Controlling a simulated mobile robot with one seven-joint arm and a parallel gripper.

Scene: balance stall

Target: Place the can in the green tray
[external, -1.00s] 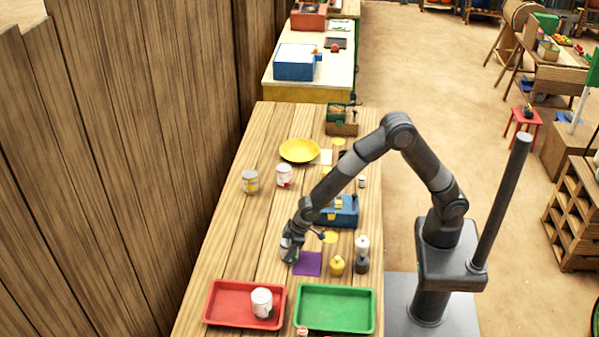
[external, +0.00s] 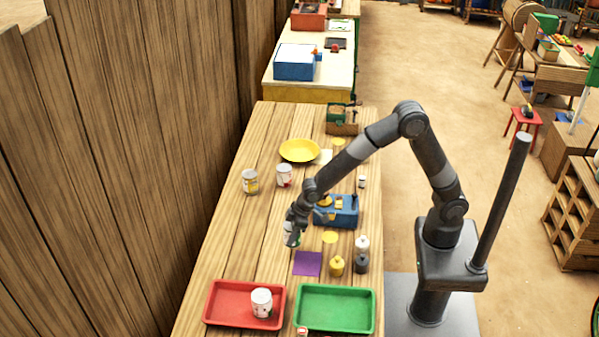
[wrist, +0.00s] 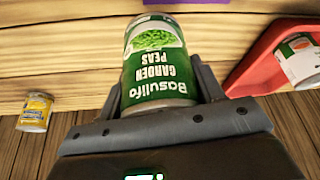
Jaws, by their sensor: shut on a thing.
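My gripper (external: 292,226) is shut on a can of garden peas (wrist: 155,60), with a green label and a silver rim. In the wrist view the can sits between the two fingers, its label upside down. In the external view the can (external: 291,238) is mostly hidden by the gripper and is held above the table, just beyond the purple square. The green tray (external: 335,330) lies at the near right of the table and looks empty. My gripper is beyond it and to its left.
A red tray (external: 213,311) with a white can (external: 262,302) in it stands left of the green tray. A purple square (external: 307,263), yellow and grey weights (external: 337,265), and a blue box (external: 337,212) are near my gripper. Two cans (external: 250,182) and a yellow bowl (external: 299,150) stand farther back.

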